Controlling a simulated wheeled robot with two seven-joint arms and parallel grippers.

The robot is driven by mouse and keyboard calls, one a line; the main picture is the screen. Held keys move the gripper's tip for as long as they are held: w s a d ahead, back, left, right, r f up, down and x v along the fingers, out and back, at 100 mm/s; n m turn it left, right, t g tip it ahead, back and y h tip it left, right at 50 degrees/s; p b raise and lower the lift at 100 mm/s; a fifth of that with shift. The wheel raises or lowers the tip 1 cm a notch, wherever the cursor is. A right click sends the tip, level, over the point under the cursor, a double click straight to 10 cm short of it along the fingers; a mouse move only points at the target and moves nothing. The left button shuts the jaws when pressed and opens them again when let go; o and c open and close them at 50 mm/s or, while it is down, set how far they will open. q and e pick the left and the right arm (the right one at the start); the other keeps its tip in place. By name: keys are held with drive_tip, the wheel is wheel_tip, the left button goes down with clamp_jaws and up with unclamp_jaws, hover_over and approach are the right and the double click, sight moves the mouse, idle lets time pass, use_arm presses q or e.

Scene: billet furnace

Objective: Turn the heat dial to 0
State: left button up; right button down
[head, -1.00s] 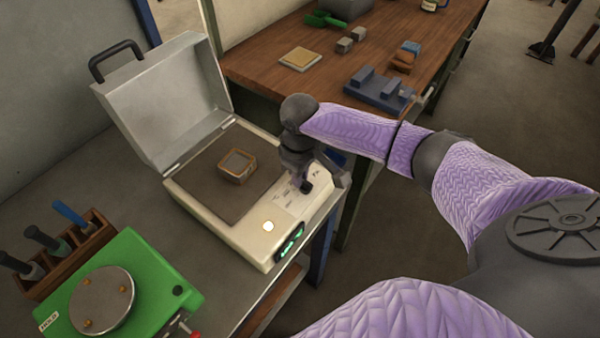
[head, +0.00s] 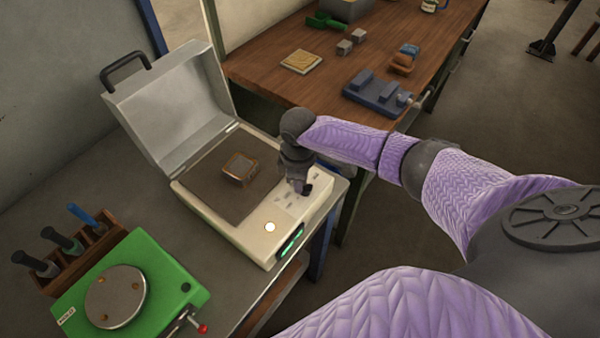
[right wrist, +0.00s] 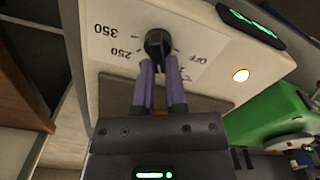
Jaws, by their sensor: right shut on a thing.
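The heat dial (right wrist: 157,42) is a black knob on the furnace's white front panel. Printed marks 350, 250 and OFF stand around it, upside down in the right wrist view. My right gripper (right wrist: 160,62) is shut on the dial, with its two purple fingers on either side of the knob. I cannot tell which mark the dial points at. In the head view my right gripper (head: 302,187) is over the panel, and it hides the dial. The furnace (head: 232,237) has its grey lid (head: 168,115) open. My left gripper is not in view.
A brownish block (head: 239,168) sits on the furnace's dark plate. A round light (head: 269,227) and a green display (head: 291,241) are on the front panel. A green device (head: 160,268) and a wooden tool rack (head: 100,246) stand at left. A wooden bench (head: 290,82) is behind.

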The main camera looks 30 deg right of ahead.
drive_tip(key=n, duration=0.1)
drive_tip(key=n+p, duration=0.1)
drive_tip(key=shift+s+a+r+n, duration=0.1)
drive_tip(key=shift+s+n, duration=0.05)
drive_tip(key=shift+n, duration=0.25)
drive_tip(key=n, duration=0.2)
drive_tip(key=shift+s+a+n+p, duration=0.1)
drive_tip(key=shift+n+p, duration=0.3)
drive_tip(key=n, duration=0.3)
drive_tip(key=shift+s+n+p, duration=0.25)
drive_tip(key=shift+n+p, duration=0.05)
drive_tip(key=shift+n, duration=0.5)
drive_tip(key=shift+n, duration=0.3)
drive_tip(key=c, duration=0.7)
unclamp_jaws()
